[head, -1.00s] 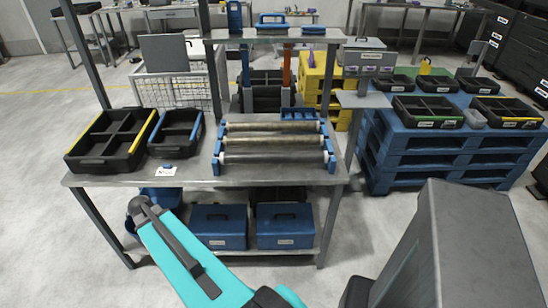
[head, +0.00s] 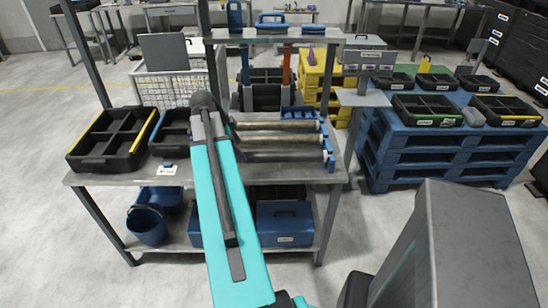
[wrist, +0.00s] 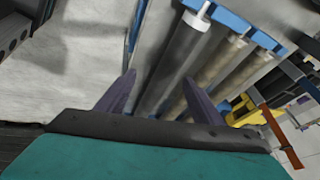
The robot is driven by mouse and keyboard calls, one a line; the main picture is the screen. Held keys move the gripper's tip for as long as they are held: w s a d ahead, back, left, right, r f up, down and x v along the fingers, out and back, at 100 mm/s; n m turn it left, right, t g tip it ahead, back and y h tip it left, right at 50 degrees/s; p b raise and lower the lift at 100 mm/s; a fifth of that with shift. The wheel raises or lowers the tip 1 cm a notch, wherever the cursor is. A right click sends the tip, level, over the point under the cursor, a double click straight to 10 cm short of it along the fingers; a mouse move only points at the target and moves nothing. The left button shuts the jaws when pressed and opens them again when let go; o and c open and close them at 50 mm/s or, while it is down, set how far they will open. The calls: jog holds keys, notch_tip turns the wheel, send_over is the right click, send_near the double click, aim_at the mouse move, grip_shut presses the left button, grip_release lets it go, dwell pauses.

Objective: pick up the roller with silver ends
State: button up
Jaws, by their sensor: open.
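Three rollers lie side by side in a blue rack (head: 328,147) on the metal table. The front roller (head: 290,156) looks greyer than the two brownish ones behind it. In the wrist view this grey roller (wrist: 178,62) has a pale silver end at the rack (wrist: 240,25). My gripper (wrist: 160,80) is open, its two fingers reaching toward the grey roller, which shows between and beyond them. Whether they touch it cannot be told. In the head view my arm hides the rack's left side and my gripper. The brownish rollers (wrist: 215,65) lie right of the grey one.
A black divided tray with a yellow edge (head: 76,160) stands at the table's left, beside a blue-edged tray (head: 170,130) partly behind my arm. A shelf (head: 270,38) with blue items spans above the table's back. Blue boxes (head: 285,238) stand underneath.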

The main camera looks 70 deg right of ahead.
aim_at(271, 154)
jog(key=s+d+r+m, duration=0.3)
jog(key=s+d, duration=0.1)
jog(key=s, duration=0.2)
jog(key=shift+r+g, duration=0.2)
jog(key=shift+g, duration=0.2)
jog(key=shift+s+f, duration=0.1)
jog(key=shift+p+x, duration=1)
jog(key=shift+x, duration=3.2)
jog(key=shift+d+f, duration=0.1)
jog(key=shift+d, duration=0.05)
jog(key=shift+p+x, duration=0.85)
jog(key=shift+x, duration=0.3)
jog(key=shift+p+x, duration=0.4)
jog(key=shift+x, duration=1)
